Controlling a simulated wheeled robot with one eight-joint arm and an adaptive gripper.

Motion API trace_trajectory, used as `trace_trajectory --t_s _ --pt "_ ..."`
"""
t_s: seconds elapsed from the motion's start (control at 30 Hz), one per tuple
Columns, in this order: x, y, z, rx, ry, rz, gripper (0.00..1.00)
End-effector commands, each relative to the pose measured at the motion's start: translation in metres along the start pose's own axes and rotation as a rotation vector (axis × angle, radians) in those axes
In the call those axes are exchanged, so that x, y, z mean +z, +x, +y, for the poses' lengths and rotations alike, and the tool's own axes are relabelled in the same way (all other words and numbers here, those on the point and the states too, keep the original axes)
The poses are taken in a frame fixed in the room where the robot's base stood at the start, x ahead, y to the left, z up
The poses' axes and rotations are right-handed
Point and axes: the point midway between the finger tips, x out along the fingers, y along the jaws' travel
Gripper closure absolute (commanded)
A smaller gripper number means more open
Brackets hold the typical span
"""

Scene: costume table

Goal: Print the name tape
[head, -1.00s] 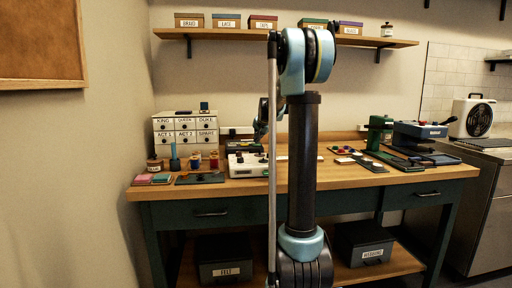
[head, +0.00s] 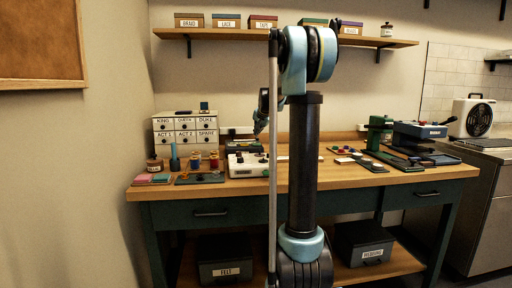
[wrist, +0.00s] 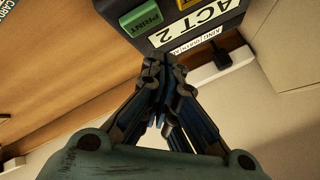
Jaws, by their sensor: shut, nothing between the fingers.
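The dark label printer (wrist: 160,38) is at the top of the wrist view. Its green PRINT button (wrist: 141,18) is at the left, beside a display reading ACT 2 (wrist: 198,22). Part of a yellow button (wrist: 187,4) shows at the top edge. My gripper (wrist: 157,62) is shut and empty, its tips pointing toward the printer just below the button in the picture. I cannot tell whether they touch it. In the head view my gripper (head: 257,130) is above the back of the table, near the printer (head: 242,147).
A white machine (head: 247,167) stands in front of the printer. A labelled drawer cabinet (head: 184,128) and thread spools are to the left. A green press (head: 378,133) stands at the right. A black plug (wrist: 222,60) is in a wall socket behind the printer.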

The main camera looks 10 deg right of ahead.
Motion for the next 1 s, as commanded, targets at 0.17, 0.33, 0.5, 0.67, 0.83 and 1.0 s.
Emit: trace_trajectory --t_s 0.17,0.33,0.5,0.67,0.83,1.0 --pt "-0.008 -0.010 -0.008 0.000 0.000 0.000 1.00" --pt "-0.013 -0.017 -0.013 0.000 0.000 0.000 1.00" --pt "-0.014 -0.019 -0.013 0.000 0.000 0.000 1.00" --pt "-0.013 -0.018 -0.013 0.000 0.000 0.000 1.00" --pt "-0.013 -0.018 -0.013 0.000 0.000 0.000 1.00" --pt "-0.013 -0.018 -0.013 0.000 0.000 0.000 1.00"
